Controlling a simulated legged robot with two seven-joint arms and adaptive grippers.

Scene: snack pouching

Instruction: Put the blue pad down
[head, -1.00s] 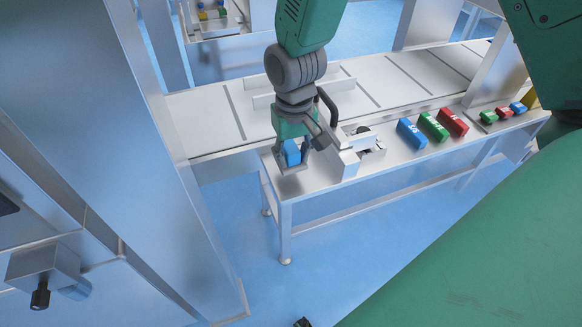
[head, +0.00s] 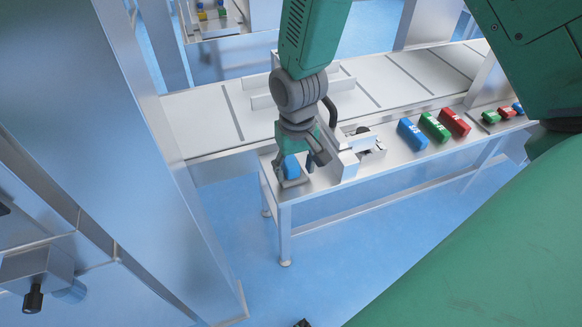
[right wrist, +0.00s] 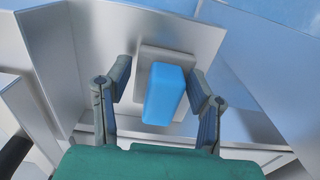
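The blue pad (head: 291,167) stands at the left end of the steel bench. In the right wrist view the pad (right wrist: 164,95) rests on a small grey square plate (right wrist: 155,58). My right gripper (head: 299,166) is low over the pad, with a finger on each side. In the right wrist view the fingers of this gripper (right wrist: 161,88) are spread, with a visible gap on both sides of the pad.
A metal fixture (head: 357,146) with a black handle stands just right of my gripper. Further right are larger blue (head: 412,134), green (head: 434,126) and red (head: 455,121) packs, then smaller ones. A conveyor (head: 300,105) runs behind the bench (head: 345,183).

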